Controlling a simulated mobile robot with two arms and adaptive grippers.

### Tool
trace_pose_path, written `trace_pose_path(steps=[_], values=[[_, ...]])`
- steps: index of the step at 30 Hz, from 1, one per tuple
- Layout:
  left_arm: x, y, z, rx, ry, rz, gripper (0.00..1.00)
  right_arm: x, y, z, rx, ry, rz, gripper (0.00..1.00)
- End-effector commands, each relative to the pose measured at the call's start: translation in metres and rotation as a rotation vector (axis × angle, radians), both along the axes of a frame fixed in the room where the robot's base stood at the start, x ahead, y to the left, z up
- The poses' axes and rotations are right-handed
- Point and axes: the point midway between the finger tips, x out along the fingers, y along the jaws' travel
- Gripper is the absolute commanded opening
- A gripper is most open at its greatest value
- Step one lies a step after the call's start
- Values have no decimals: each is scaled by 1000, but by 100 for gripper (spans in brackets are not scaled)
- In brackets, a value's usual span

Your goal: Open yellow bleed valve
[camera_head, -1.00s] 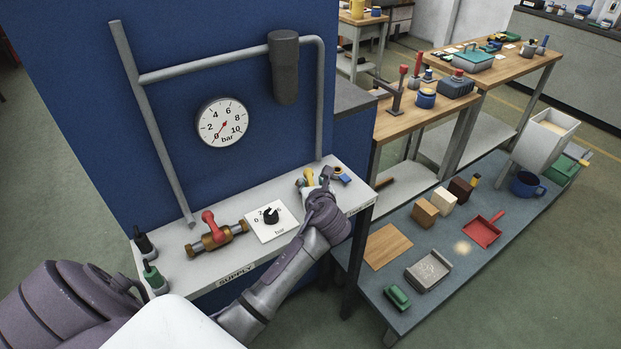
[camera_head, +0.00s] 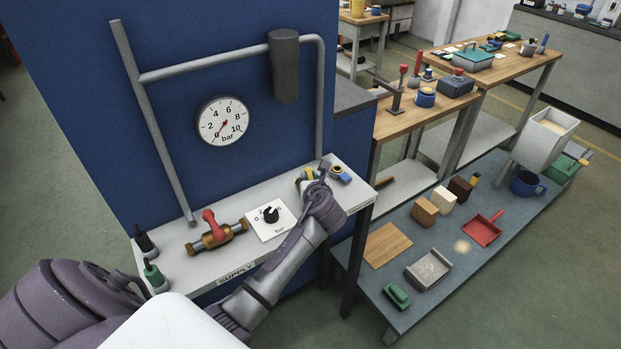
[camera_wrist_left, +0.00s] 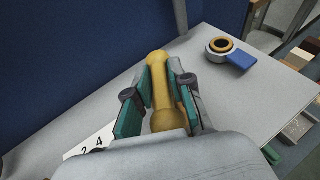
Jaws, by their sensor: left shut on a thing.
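The yellow bleed valve handle (camera_wrist_left: 159,82) lies between the two green-padded fingers of my left gripper (camera_wrist_left: 158,95) in the left wrist view. The fingers are shut on it. In the head view my left gripper (camera_head: 313,180) is at the right end of the white shelf and hides most of the yellow valve. The round gauge (camera_head: 222,121) on the blue panel has its red needle near 0. My right gripper is not in view.
A red-handled valve (camera_head: 209,232) and a regulator plate with a black knob (camera_head: 270,216) stand left on the shelf (camera_head: 186,268). A blue-tabbed ring (camera_wrist_left: 222,46) lies right of the yellow valve. A lower grey bench (camera_head: 375,282) with blocks stands to the right.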

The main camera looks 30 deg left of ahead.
Motion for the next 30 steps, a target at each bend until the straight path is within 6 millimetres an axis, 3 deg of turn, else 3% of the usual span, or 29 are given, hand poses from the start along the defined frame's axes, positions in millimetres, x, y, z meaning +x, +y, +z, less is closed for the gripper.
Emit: trace_pose_path(steps=[8,15,27,28,30], values=[[2,-1,4,-2,4,213,0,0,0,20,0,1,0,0],[1,0,0,0,2,416,0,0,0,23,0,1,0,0],[-1,1,-1,1,2,452,0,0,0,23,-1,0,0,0],[-1,1,-1,1,2,452,25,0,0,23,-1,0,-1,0],[-1,1,-1,0,2,451,37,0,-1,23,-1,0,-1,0]])
